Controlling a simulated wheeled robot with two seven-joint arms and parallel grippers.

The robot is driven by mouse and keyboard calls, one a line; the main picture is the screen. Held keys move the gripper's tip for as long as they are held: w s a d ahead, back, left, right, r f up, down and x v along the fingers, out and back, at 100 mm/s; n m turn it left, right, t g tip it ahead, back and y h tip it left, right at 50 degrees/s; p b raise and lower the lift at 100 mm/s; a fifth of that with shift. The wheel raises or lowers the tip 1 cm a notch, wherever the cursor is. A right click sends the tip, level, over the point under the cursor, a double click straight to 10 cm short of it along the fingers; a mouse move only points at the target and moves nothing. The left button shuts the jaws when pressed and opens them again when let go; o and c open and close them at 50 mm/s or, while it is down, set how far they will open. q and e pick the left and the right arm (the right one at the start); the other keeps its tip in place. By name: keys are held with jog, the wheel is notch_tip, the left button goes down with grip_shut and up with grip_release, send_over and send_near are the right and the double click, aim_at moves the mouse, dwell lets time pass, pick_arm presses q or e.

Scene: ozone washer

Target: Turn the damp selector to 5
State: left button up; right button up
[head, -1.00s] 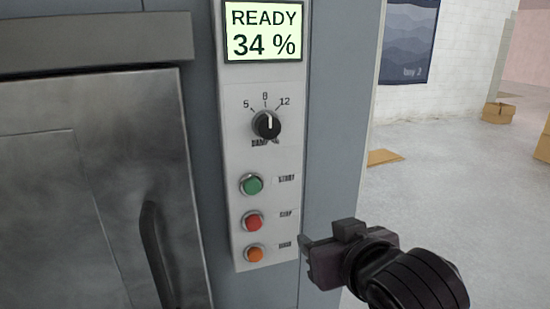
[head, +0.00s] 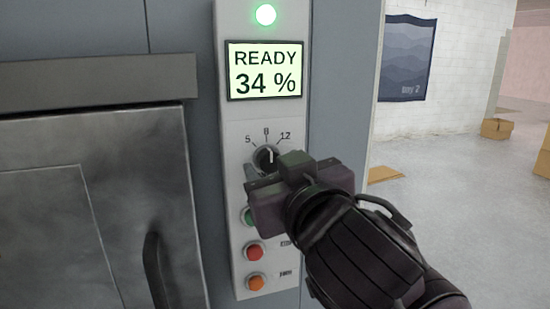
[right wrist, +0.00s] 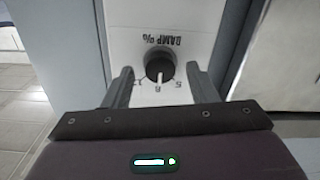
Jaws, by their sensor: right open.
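The damp selector (head: 267,156) is a black round knob with a white pointer on the panel, below the marks 5, 8 and 12. Its pointer stands near 8. In the right wrist view the knob (right wrist: 159,66) appears upside down, with its DAMP % label above it. My right gripper (head: 268,171) is in front of the panel at the knob, partly covering it in the head view. Its jaws (right wrist: 158,80) are open, one finger on each side of the knob with gaps between. My left gripper is out of view.
The display (head: 265,71) reads READY 34 %, under a lit green lamp (head: 265,14). Green (head: 248,216), red (head: 253,251) and orange (head: 256,282) buttons sit below the knob; my gripper partly hides the green one. A metal door with a dark handle (head: 156,272) is at left.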

jog(key=shift+w+a, duration=0.2)
jog(key=shift+w, duration=0.25)
jog(key=shift+c, duration=0.4)
jog(key=c, duration=0.9)
jog(key=shift+n, duration=0.4)
jog(key=n+p, duration=0.1)
jog(key=n, duration=0.2)
jog(key=shift+r+n, duration=0.1)
jog(key=shift+n, duration=0.2)
jog(key=shift+n+p, duration=0.6)
jog(key=shift+n, duration=1.1)
